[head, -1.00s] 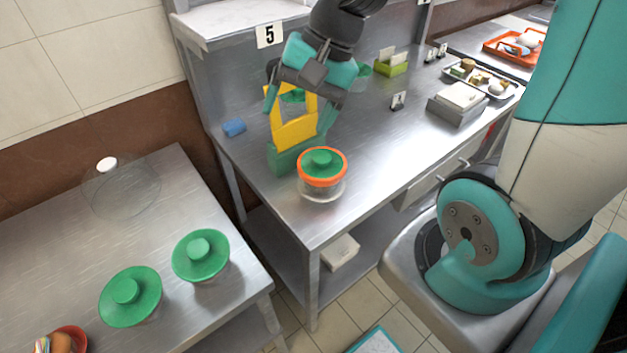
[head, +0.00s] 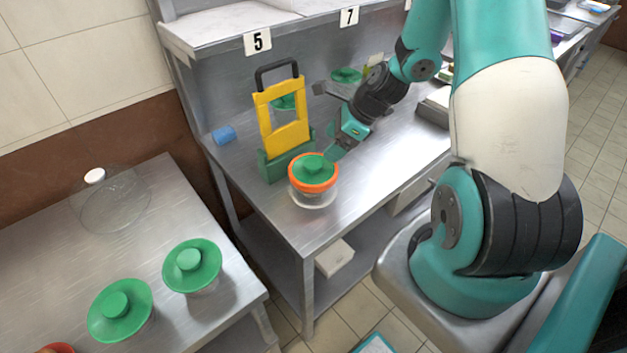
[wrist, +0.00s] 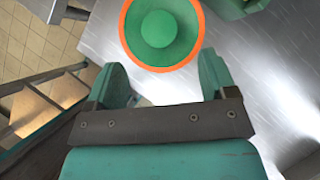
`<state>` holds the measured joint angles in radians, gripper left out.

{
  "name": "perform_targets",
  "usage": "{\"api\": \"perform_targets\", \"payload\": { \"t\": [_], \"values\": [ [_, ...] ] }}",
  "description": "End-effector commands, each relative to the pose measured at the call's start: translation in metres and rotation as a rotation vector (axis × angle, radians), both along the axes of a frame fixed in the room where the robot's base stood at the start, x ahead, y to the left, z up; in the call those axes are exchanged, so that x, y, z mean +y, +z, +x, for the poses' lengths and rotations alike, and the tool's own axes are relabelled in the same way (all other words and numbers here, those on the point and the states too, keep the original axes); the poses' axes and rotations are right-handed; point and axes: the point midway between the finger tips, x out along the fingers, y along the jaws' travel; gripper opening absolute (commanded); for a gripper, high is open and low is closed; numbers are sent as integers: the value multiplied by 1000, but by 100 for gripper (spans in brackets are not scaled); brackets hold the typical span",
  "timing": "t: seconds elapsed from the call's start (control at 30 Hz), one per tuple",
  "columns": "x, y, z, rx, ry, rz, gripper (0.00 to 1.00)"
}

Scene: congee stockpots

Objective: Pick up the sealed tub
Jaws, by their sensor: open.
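A clear tub with a green knobbed lid and an orange ring around the lid's edge (head: 314,174) stands upright near the front corner of the middle metal counter. In the wrist view its lid (wrist: 158,28) shows at the top, ahead of my fingers and roughly centred between them. My gripper (head: 333,152) is just behind and right of the tub in the head view. In the wrist view my gripper (wrist: 160,76) has its fingers wide apart, with nothing between them. The tub's body is hidden under its lid in the wrist view.
A yellow frame with a black handle (head: 281,122) stands in a green base (head: 283,163) just behind the tub. A blue object (head: 224,135) lies farther left. Two green-lidded tubs (head: 191,266) (head: 120,311) and a clear dome (head: 110,205) stand on the left counter.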

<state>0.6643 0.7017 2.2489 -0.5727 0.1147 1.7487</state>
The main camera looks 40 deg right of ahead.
Motion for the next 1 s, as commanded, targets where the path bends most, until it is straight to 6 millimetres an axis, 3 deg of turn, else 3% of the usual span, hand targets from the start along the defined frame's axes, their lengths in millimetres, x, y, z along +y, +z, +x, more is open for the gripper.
{"api": "perform_targets", "payload": {
  "t": [0.6, 0.9, 1.0],
  "values": [
    [27, -57, 23, 2, 2, 0, 78],
    [29, -62, 26, -2, 1, -2, 78],
    [29, -62, 26, -1, 1, -1, 57]
  ]
}}
